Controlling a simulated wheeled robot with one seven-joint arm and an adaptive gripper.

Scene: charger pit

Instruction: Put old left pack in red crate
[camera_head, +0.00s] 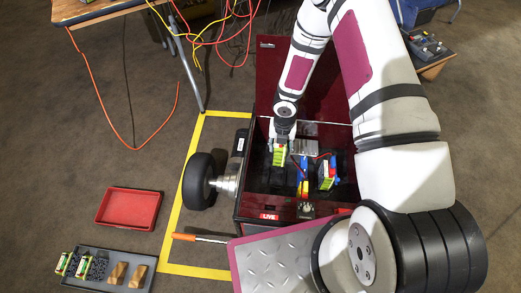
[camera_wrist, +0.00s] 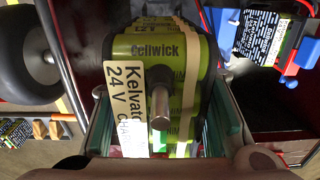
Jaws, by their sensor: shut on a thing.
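My gripper (camera_head: 281,142) points down into the left part of the open dark red charger pit (camera_head: 265,185). It is shut on a green cell pack (camera_head: 279,156), the leftmost pack there. In the wrist view the gripper's fingers (camera_wrist: 163,128) stand on both sides of this green pack (camera_wrist: 160,50), which has tan straps, "Cellwick" print and a white "Kelvato 24 V" label. I cannot tell whether its bottom is clear of the pit. The empty red crate (camera_head: 129,208) lies on the floor to the left, outside the yellow floor line.
Another green pack (camera_head: 326,172) and blue-red connectors (camera_head: 303,176) sit right of mine in the pit. A grey tray (camera_head: 97,284) holds packs and wooden blocks. A black wheel (camera_head: 199,181) and an orange-handled lever (camera_head: 185,237) stick out left. Cables hang at the upper left.

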